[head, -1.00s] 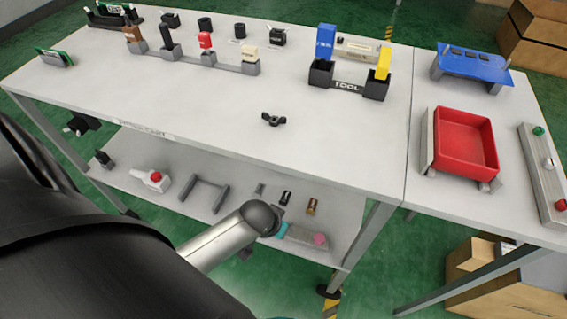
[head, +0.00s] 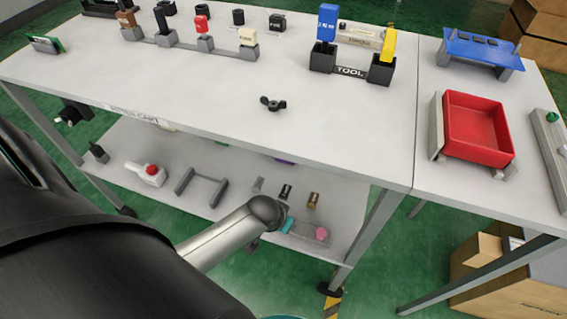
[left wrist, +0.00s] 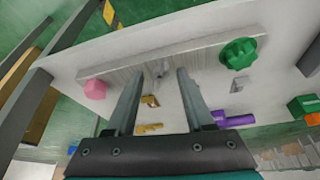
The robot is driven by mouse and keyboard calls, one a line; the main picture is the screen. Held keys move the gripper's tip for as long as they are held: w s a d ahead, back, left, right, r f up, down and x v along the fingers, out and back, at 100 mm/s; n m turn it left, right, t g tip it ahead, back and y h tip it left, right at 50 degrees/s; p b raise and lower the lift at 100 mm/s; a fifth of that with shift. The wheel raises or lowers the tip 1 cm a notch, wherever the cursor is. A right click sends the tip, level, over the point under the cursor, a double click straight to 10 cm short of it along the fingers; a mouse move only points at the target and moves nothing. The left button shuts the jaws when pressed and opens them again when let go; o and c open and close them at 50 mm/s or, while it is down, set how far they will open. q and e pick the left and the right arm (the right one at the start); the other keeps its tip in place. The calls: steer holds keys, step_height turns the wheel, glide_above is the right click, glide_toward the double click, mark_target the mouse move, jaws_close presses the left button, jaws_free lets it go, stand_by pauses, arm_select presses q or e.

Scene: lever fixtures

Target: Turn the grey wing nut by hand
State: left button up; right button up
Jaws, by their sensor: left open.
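A small dark wing nut (head: 272,104) lies on the bare top of the table in the head view. It looks nearly black there. In the left wrist view my left gripper (left wrist: 161,72) is open. Its two fingers point at a long grey metal bar (left wrist: 110,69) on a pale surface. I see nothing held. In the head view, my left arm reaches toward the lower shelf and the fingers cannot be made out. My right gripper is not shown.
A pink knob (left wrist: 95,89) and a green knob (left wrist: 238,53) flank the fingers. A gold piece (left wrist: 150,101) and a purple cylinder (left wrist: 233,117) are near. The tool holder (head: 350,69) and red tray (head: 475,129) stand on the tabletops. The main tabletop's front is clear.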

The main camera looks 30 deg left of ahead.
arm_select(q)
jaws_close()
stand_by(0.4)
